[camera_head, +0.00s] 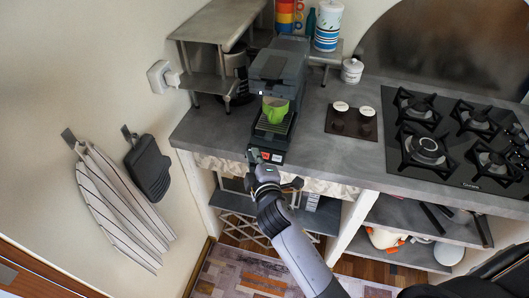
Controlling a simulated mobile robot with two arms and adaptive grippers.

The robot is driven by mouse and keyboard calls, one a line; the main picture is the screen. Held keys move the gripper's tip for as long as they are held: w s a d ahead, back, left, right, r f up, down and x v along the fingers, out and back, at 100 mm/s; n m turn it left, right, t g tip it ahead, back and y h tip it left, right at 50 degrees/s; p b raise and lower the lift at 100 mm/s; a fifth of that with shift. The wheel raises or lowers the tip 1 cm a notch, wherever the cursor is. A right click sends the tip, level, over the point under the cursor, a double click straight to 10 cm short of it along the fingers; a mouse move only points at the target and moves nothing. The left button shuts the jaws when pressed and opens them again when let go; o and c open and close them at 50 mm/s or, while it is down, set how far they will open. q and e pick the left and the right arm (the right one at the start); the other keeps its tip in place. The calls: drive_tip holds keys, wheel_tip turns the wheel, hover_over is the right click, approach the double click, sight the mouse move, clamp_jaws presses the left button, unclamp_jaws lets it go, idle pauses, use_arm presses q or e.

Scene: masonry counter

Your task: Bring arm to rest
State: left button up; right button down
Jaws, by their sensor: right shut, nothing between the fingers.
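My right gripper (265,159) is at the counter's front edge, against or just in front of the lower front of the coffee machine (279,72). It is shut with nothing visible in it; whether it touches the machine's front buttons cannot be told. My right arm (297,250) reaches up to it from the bottom of the picture. A green cup (275,110) stands on the machine's drip tray under the spout. My left gripper is not in view.
A gas hob (447,138) fills the right of the grey counter (335,154). A white jar (352,70) and a dark tray with two white-topped jars (352,122) stand between. A grey shelf (205,82) is at the left. Open shelves lie below; towels hang on the left wall.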

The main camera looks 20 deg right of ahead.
drive_tip(key=shift+f, duration=0.1)
drive_tip(key=s+f+m+g+y+b, duration=0.1)
drive_tip(key=s+f+g, duration=0.3)
drive_tip(key=f, duration=0.8)
drive_tip(key=s+f+m+g, duration=0.1)
drive_tip(key=s+f+m, duration=0.1)
drive_tip(key=s+f, duration=0.65)
drive_tip(key=s+f+m+g+y+b, duration=0.1)
drive_tip(key=s+f+g, duration=0.2)
drive_tip(key=f, duration=1.2)
drive_tip(key=s+d+f+m+g, duration=0.2)
drive_tip(key=s+f, duration=0.4)
drive_tip(key=s, duration=0.5)
drive_tip(key=s+d+f+m+g+b, duration=0.1)
drive_tip(key=s+d+f+m+g, duration=0.1)
drive_tip(key=s+f, duration=0.4)
drive_tip(key=s+d+f+m+g, duration=0.2)
drive_tip(key=s+d+f, duration=0.2)
drive_tip(key=s, duration=1.2)
wheel_tip(320, 180, down, 2)
drive_tip(key=shift+s+d+f+m+g+h, duration=0.2)
drive_tip(key=shift+s+m+g+h, duration=0.1)
drive_tip(key=shift+m+g, duration=0.1)
